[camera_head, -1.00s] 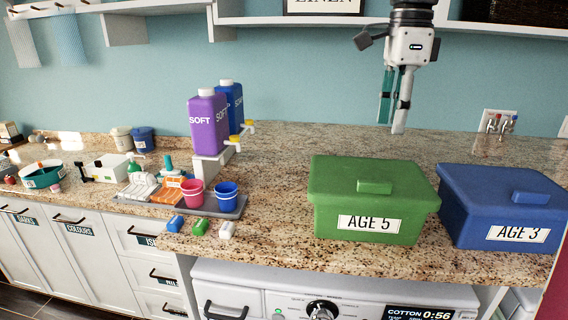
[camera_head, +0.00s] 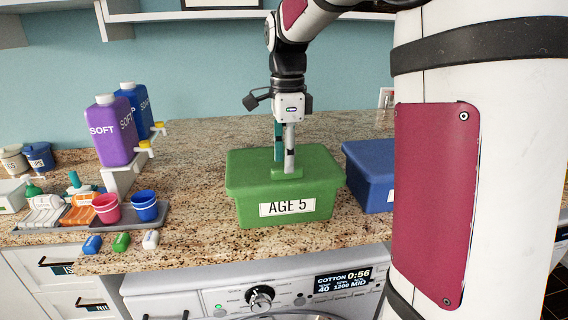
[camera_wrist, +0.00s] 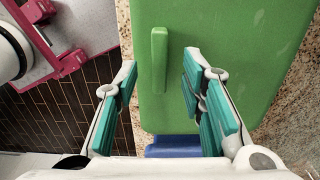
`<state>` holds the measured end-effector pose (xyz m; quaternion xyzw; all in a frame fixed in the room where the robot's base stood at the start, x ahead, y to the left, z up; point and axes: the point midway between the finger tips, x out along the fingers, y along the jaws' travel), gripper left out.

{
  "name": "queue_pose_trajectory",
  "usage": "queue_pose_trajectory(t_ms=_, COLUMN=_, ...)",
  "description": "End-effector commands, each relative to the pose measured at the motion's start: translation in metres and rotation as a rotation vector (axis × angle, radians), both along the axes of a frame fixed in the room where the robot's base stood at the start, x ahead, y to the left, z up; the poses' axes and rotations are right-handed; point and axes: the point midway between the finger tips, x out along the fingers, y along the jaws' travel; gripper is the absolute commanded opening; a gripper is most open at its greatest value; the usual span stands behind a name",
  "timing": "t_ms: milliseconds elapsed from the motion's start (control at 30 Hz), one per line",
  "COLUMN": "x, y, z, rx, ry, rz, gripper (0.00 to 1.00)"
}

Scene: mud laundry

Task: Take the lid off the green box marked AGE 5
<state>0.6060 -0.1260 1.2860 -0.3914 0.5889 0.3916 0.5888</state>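The green box (camera_head: 247,203) with the AGE 5 label stands on the granite counter. Its green lid (camera_head: 245,165) is on, with a raised bar handle (camera_head: 287,175) on top. The lid and handle (camera_wrist: 159,72) also show in the wrist view. My gripper (camera_head: 284,165) points down over the middle of the lid at the handle. In the wrist view its teal-padded fingers (camera_wrist: 160,60) are apart, one on each side of the handle, with gaps showing. I cannot tell how far the fingertips are above the lid.
A blue box (camera_head: 370,178) stands close to the right of the green box, partly hidden by my arm. To the left are a purple SOFT bottle (camera_head: 111,135), a grey tray (camera_head: 176,214) with red and blue cups, and small coloured blocks. Counter behind the box is clear.

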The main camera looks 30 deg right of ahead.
Motion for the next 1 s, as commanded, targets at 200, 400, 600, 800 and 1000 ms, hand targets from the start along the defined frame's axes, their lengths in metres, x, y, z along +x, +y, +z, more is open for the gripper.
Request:
queue_pose_trajectory(t_ms=200, x=-0.001, y=0.000, z=-0.022, rx=0.001, ry=0.002, rz=0.000, gripper=0.37)
queue_pose_trajectory(t_ms=400, x=0.000, y=0.000, z=-0.024, rx=0.000, ry=0.000, rz=0.001, gripper=0.37)
queue_pose_trajectory(t_ms=600, x=0.000, y=0.000, z=-0.024, rx=0.000, ry=0.000, rz=0.001, gripper=0.03)
queue_pose_trajectory(t_ms=800, x=0.000, y=0.000, z=-0.024, rx=0.000, ry=-0.001, rz=0.001, gripper=0.00)
queue_pose_trajectory(t_ms=1000, x=0.000, y=0.000, z=-0.023, rx=0.000, ry=-0.001, rz=0.001, gripper=0.00)
